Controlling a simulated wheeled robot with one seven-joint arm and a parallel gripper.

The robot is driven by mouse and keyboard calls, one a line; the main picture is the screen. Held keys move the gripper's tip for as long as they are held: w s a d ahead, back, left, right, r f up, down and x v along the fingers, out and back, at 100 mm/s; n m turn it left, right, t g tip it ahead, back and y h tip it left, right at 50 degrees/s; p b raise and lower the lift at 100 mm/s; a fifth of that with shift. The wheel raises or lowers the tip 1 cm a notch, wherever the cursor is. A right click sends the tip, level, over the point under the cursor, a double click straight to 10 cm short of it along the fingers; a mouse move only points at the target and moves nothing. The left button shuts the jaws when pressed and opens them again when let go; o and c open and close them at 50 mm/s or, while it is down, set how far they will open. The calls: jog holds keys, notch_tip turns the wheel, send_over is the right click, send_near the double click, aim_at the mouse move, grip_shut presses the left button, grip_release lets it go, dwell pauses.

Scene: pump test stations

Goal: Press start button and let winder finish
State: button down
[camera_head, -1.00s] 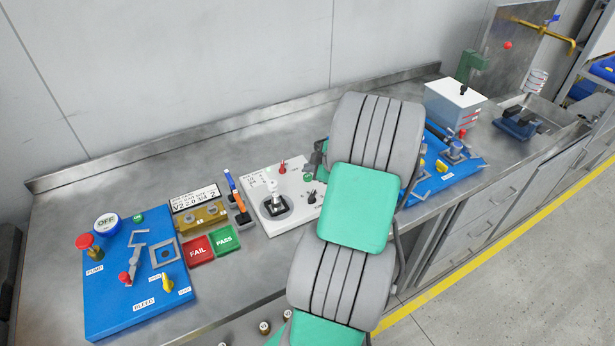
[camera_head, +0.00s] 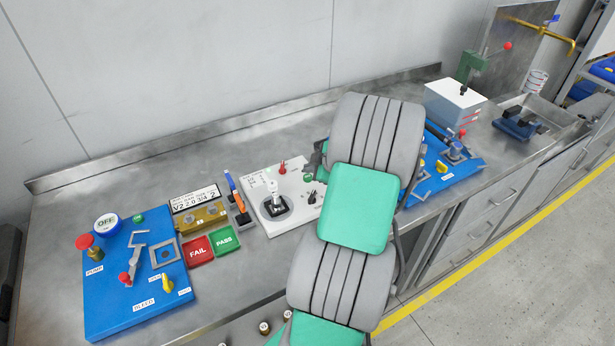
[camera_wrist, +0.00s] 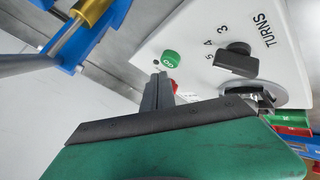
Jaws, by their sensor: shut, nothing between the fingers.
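The white control panel (camera_head: 262,205) lies on the bench in the head view, with a green button (camera_head: 308,178) and a black knob (camera_head: 311,196). In the wrist view this panel (camera_wrist: 190,28) carries a round green GO button (camera_wrist: 171,58) and the black turns dial (camera_wrist: 236,60), marked with numbers. My gripper (camera_wrist: 159,80) is shut and empty, its fingertips just beside the GO button. A gap or contact between them cannot be told. In the head view my gripper (camera_head: 317,160) is mostly hidden behind my arm. I cannot tell whether the button is pressed.
A blue pump board (camera_head: 115,310) lies at left, near red FAIL (camera_head: 198,250) and green PASS (camera_head: 223,239) trays. A second blue board (camera_head: 470,165) lies right of my arm. A white box (camera_head: 450,105) stands farther right. Bare bench lies behind the panel.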

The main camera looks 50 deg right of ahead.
dwell(0.5)
jog(key=shift+f+b, duration=0.45)
jog(key=shift+b, duration=0.4)
